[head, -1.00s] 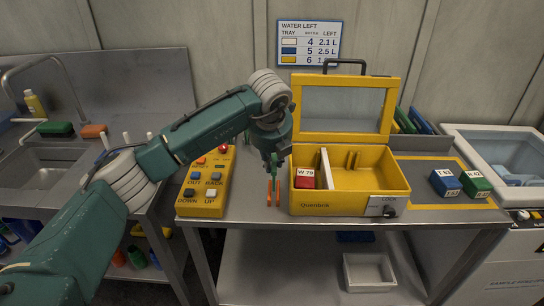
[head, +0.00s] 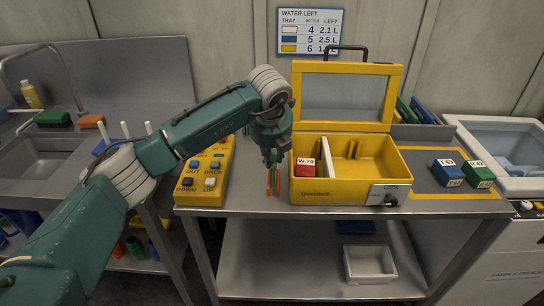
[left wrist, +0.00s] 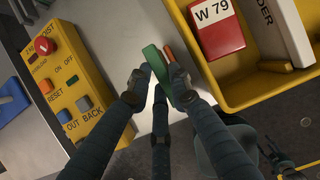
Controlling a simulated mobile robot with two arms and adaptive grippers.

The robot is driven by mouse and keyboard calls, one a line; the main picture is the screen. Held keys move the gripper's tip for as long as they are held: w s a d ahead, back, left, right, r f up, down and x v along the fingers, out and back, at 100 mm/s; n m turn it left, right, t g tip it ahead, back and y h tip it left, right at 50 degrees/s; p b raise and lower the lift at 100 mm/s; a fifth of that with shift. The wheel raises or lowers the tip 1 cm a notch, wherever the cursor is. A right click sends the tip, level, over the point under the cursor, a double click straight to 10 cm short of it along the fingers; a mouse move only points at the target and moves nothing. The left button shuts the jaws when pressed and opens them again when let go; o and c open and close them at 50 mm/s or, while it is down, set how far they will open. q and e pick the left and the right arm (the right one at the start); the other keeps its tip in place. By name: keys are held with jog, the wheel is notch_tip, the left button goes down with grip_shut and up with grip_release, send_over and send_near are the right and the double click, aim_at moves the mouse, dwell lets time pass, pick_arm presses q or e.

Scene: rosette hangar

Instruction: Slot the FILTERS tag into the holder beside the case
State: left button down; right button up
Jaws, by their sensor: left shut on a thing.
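My left gripper (head: 272,185) is shut on a thin green piece (left wrist: 160,70), held upright just left of the yellow case (head: 330,198). Orange (left wrist: 171,56) shows at the fingertips beside the green. No lettering is readable on the green piece, so I cannot tell whether it is the FILTERS tag. The case stands with its lid open. Inside are a red block marked W 79 (left wrist: 217,28) and a white upright piece (head: 327,158), whose lettering in the left wrist view ends in "DER". No holder is clearly visible beside the case. My right gripper is not in view.
A yellow button box (head: 207,172) stands left of the gripper, with a narrow bench strip between it and the case. Blue (head: 447,173) and green (head: 479,175) blocks sit on a yellow-edged mat at right. Green and blue pieces (head: 422,110) stand behind.

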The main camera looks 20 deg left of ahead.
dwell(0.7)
pick_arm(q)
jog(key=shift+f+b, duration=0.1)
jog(key=shift+b, duration=0.25)
jog(key=shift+f+b, duration=0.85)
jog(key=shift+f, duration=0.25)
jog(key=shift+f, duration=0.1)
dwell(0.3)
jog(key=shift+f+b, duration=0.35)
jog(key=shift+b, duration=0.1)
dwell(0.7)
dwell(0.5)
jog(key=c, duration=1.5)
grip_release()
